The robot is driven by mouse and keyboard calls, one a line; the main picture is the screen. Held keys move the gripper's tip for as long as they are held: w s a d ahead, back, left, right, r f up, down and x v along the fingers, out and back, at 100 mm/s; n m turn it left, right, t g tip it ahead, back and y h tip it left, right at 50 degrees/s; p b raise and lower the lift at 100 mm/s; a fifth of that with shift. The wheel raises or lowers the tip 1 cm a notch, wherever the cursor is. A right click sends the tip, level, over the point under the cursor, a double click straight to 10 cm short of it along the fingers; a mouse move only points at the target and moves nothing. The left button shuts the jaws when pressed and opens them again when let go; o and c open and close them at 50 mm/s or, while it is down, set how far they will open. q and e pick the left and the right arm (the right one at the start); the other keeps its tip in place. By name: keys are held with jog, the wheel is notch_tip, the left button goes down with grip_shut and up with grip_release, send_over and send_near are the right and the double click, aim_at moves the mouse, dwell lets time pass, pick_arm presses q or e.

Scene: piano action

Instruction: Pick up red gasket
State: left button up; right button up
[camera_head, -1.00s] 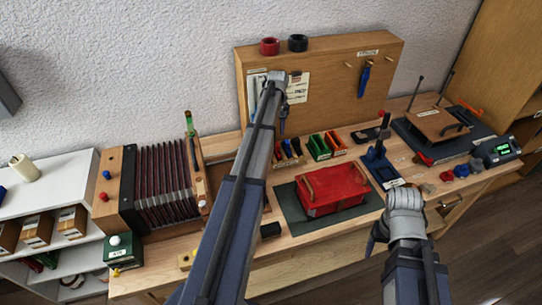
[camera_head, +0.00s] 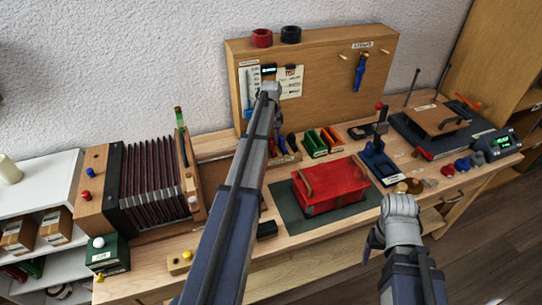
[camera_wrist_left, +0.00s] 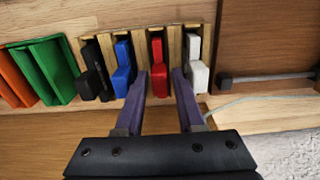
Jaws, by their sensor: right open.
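In the left wrist view, a narrow red piece (camera_wrist_left: 158,80) stands upright in a slot of a light wooden rack, between a blue piece (camera_wrist_left: 122,62) and a white piece (camera_wrist_left: 196,68). It appears to be the red gasket. My left gripper (camera_wrist_left: 161,76) is open, one finger on each side of the red piece; I cannot tell if they touch it. In the head view, my left wrist covers part of this rack (camera_head: 292,156) and its fingers are hidden. My right gripper (camera_head: 370,243) is open and empty at the table's front edge.
A black piece (camera_wrist_left: 92,70) stands in the same rack, with green (camera_wrist_left: 50,70) and orange bins beside it. A red box (camera_head: 330,187) lies on a dark mat. A pegboard (camera_head: 320,75) rises behind, with a red ring (camera_head: 262,38) on top.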

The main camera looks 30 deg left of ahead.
pick_arm(q)
jog(key=shift+f, duration=0.65)
jog(key=shift+r, duration=0.1)
grip_shut()
